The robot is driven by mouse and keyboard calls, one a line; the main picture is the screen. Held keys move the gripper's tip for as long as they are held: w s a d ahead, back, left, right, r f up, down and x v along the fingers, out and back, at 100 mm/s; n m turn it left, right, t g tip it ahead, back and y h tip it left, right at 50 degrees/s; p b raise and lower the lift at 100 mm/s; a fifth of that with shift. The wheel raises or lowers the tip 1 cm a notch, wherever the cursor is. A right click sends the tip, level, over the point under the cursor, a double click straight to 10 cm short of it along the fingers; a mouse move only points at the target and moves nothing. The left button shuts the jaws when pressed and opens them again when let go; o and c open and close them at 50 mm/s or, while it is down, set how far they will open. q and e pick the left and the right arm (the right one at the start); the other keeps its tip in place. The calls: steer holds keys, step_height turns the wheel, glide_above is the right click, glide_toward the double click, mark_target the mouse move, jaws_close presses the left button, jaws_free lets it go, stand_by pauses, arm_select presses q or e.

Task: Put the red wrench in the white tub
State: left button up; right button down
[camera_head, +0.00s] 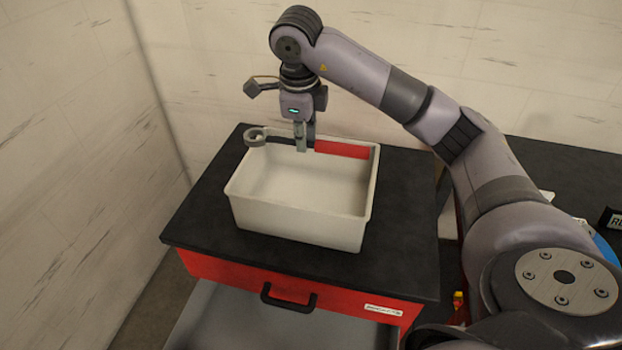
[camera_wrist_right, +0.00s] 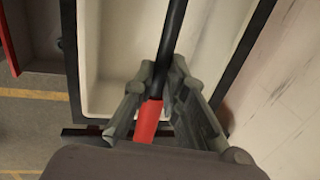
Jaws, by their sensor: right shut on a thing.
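The red wrench (camera_head: 342,149) has a red handle, a dark shaft and a grey ring end. My right gripper (camera_head: 304,146) is shut on its shaft near the handle and points down. The wrench lies level across the back part of the white tub (camera_head: 300,222), with the ring end at the left and the handle at the right. In the right wrist view the wrench (camera_wrist_right: 148,121) runs between the fingers (camera_wrist_right: 163,80), over the white tub (camera_wrist_right: 97,60). I cannot tell its exact height above the rim. My left gripper is not in view.
The tub stands on the black top (camera_head: 405,230) of a red cabinet with an open drawer (camera_head: 270,320) in front. White walls stand behind and at the left. Another dark surface (camera_head: 575,175) with partly hidden items lies at the right. Bare top surrounds the tub.

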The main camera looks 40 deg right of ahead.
step_height(320, 180, down, 14)
steer(key=shift+d+f+p, duration=0.1)
steer(key=shift+f+p, duration=0.05)
steer(key=shift+p, duration=0.25)
step_height(320, 180, down, 5)
steer(key=shift+r+p, duration=0.2)
steer(key=shift+p, duration=0.2)
steer(key=shift+f, duration=0.2)
steer(key=shift+f, duration=0.15)
steer(key=c, duration=1.6)
jaws_free()
